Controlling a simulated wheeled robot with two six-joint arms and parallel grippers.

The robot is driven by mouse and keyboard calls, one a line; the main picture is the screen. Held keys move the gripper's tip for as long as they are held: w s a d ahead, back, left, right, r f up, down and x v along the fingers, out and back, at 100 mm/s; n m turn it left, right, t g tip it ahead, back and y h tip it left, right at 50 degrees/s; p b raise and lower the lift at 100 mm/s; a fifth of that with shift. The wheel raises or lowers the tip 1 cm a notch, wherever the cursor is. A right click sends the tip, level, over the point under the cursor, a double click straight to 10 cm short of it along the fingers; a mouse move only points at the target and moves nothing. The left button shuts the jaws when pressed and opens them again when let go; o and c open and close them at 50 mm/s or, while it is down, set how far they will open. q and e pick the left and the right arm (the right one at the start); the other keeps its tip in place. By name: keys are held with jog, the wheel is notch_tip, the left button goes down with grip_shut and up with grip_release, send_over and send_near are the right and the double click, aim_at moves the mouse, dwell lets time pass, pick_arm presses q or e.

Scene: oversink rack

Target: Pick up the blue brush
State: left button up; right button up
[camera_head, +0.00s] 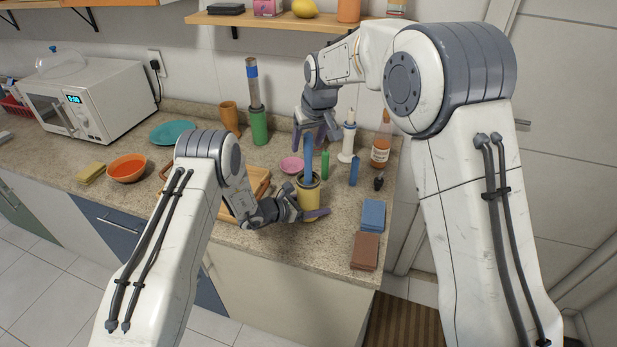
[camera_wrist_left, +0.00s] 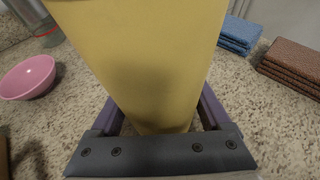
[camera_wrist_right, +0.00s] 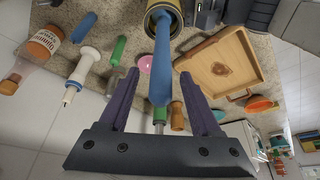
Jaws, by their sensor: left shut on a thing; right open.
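The blue brush (camera_head: 307,152) stands upright in a yellow holder (camera_head: 309,196) near the counter's front edge; only its blue handle shows. My left gripper (camera_head: 303,203) is shut around the holder, whose yellow wall (camera_wrist_left: 145,60) fills the left wrist view. My right gripper (camera_head: 315,136) is open, above and behind the holder, close to the handle. In the right wrist view the brush handle (camera_wrist_right: 162,65) reaches between the two spread fingers (camera_wrist_right: 160,85), and the holder (camera_wrist_right: 164,10) is at the top. I cannot tell whether the fingers touch the handle.
Blue cloths (camera_head: 373,214) and brown cloths (camera_head: 365,250) lie at the front right. A pink bowl (camera_head: 291,165) and wooden tray (camera_wrist_right: 235,50) are near.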

jog(key=shift+x, duration=0.85)
grip_shut()
jog(key=shift+r, duration=0.1)
dwell(0.6)
